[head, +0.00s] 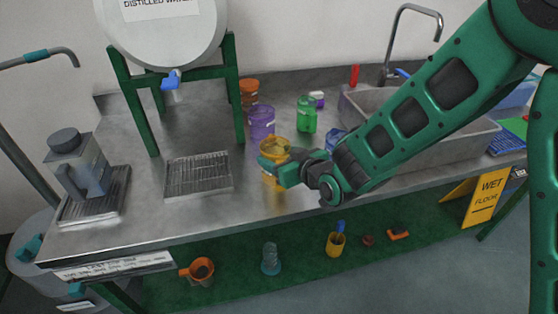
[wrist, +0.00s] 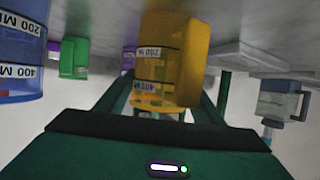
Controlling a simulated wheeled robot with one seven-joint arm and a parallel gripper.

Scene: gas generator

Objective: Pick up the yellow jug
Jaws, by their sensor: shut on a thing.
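The yellow jug (head: 272,148) is upright near the middle of the steel counter in the head view. My green gripper (head: 280,172) reaches it from the right and is shut on it. In the wrist view, which looks upside down, the yellow jug (wrist: 170,50) with its white measuring labels stands between the two green fingers (wrist: 160,108). The fingers partly hide its lower part in the head view. I cannot tell whether its base touches the counter.
A purple jug (head: 261,122), a green jug (head: 306,116) and an orange jug (head: 249,88) stand behind. A blue jug (head: 334,137) is close to my arm. A metal grate (head: 198,175) lies left, under the distilled-water tank (head: 165,35). The sink (head: 440,145) is right. The front counter strip is clear.

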